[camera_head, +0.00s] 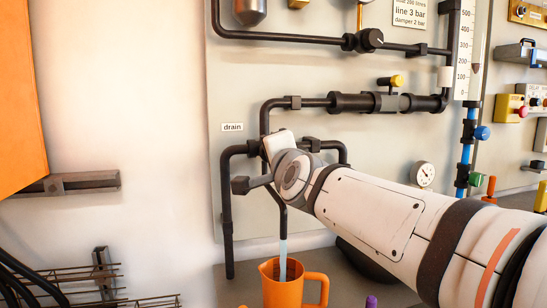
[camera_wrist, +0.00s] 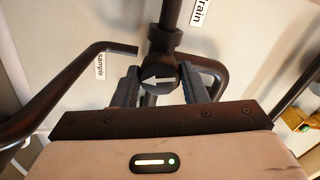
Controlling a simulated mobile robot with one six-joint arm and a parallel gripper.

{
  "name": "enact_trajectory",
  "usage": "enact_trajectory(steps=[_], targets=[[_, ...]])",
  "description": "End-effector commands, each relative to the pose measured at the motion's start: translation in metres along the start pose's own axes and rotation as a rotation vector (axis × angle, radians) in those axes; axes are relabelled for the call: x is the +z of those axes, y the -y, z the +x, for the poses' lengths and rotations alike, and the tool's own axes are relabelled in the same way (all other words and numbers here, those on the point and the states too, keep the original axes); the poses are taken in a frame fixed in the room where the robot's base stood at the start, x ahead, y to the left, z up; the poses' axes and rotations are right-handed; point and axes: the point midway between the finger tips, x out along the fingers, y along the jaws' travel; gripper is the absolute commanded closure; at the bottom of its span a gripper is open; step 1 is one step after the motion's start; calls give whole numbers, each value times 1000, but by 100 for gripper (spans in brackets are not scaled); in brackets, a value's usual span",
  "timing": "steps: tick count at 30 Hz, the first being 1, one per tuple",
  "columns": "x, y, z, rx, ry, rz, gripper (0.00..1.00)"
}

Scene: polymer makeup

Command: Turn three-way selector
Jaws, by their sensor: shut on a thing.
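The three-way selector (camera_wrist: 161,77) shows in the wrist view as a round dark knob with a white arrow on its face. The arrow points left in that view, toward the side with the sample label (camera_wrist: 100,67). My gripper (camera_wrist: 160,72) is shut on the knob, one finger on each side. In the head view my wrist covers the selector. The drain label (camera_head: 233,127) is left of the pipes there. A pale blue stream (camera_head: 283,258) runs from the central pipe down into an orange jug (camera_head: 283,292).
Black pipes (camera_head: 227,205) run close around my gripper. A pressure gauge (camera_head: 422,174) and a blue-handled valve (camera_head: 481,132) are to the right. A purple-topped item (camera_head: 371,301) stands near the jug. An orange panel (camera_head: 20,100) hangs at the left.

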Motion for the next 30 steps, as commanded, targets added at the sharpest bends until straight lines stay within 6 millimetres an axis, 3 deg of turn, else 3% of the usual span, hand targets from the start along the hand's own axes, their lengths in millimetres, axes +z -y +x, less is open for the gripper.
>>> enact_trajectory(steps=[10, 11, 18, 30], targets=[[0, 0, 0, 0, -1, 1, 83], [0, 0, 0, 0, -1, 1, 58], [0, 0, 0, 0, -1, 0, 39], [-2, -1, -4, -1, -2, 1, 39]])
